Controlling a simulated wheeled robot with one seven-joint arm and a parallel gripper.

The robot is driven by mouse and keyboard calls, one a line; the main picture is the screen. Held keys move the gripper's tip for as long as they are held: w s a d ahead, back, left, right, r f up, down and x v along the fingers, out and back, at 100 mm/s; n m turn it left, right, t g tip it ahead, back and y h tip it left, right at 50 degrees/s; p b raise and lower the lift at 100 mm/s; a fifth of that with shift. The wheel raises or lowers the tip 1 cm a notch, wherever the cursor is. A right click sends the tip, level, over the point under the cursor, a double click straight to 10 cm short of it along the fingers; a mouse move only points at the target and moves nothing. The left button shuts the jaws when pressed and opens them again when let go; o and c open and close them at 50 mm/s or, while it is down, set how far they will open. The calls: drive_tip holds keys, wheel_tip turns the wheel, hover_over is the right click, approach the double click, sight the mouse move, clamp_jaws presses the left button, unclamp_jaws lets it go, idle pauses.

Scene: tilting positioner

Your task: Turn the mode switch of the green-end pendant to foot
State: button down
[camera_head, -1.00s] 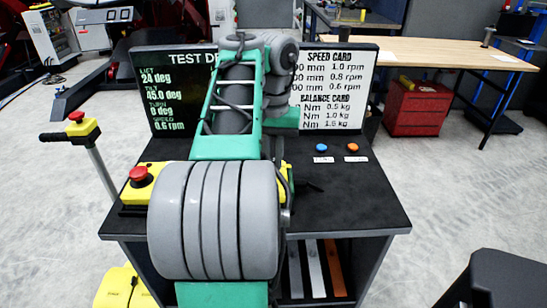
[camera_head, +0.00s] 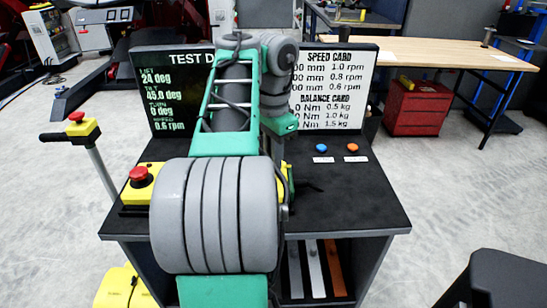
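A yellow control box with a red mushroom button (camera_head: 139,184) lies on the black bench top, left of my arm. My grey and green arm covers the middle of the bench and hides what lies behind it. A small green and dark part (camera_head: 289,178) shows at the right edge of my arm; I cannot tell whether it is the pendant's green end or part of my arm. No mode switch can be made out. My wrist bends down behind the forearm, and my gripper is hidden.
The black bench (camera_head: 345,205) carries a blue button (camera_head: 320,147) and an orange button (camera_head: 352,148) at right. A dark display (camera_head: 170,95) and a white speed card (camera_head: 345,85) stand behind. A yellow button box on a post (camera_head: 80,126) stands left. The bench's right front is clear.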

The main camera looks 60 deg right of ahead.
drive_tip(key=shift+m, duration=0.5)
drive_tip(key=c, duration=1.4)
unclamp_jaws()
drive_tip(key=shift+c, duration=0.2)
wheel_tip(320, 180, up, 8)
drive_tip(key=p, duration=0.7)
drive_tip(key=shift+f, duration=0.1)
